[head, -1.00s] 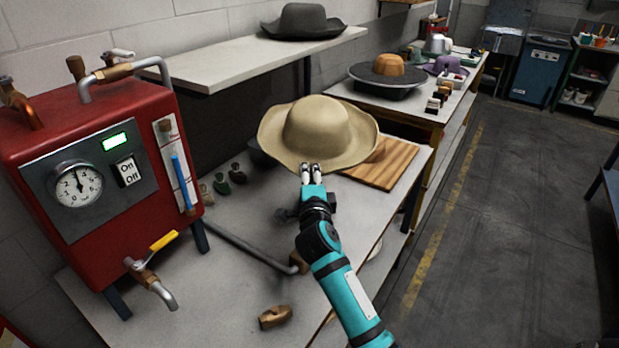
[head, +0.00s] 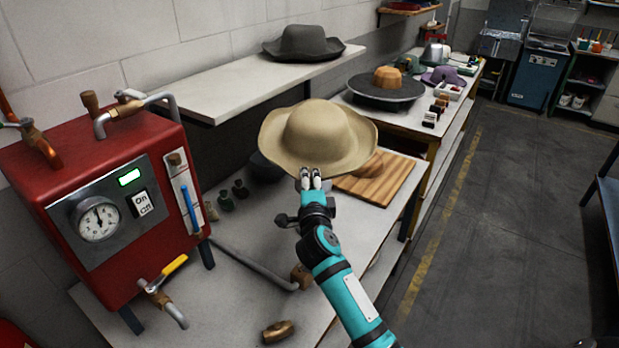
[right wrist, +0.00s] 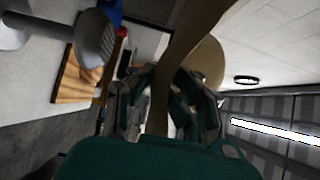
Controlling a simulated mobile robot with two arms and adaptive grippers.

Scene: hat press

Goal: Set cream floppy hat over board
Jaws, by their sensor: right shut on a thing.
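The cream floppy hat (head: 318,138) is held up in the head view, crown upward, its wide wavy brim spread out. My right gripper (head: 311,180) is shut on the near edge of the brim. In the right wrist view the brim (right wrist: 163,90) runs between the fingers (right wrist: 160,105). A rounded wooden form (head: 370,164) shows on the board, partly hidden by the brim. My left gripper is not in view.
A red machine (head: 95,205) with gauge and valves stands at left. A pipe (head: 255,262) and brass piece (head: 277,331) lie on the bench (head: 240,310). A shelf (head: 240,82) with a dark hat (head: 302,44) is behind. Another table holds hats (head: 390,95). Floor at right is clear.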

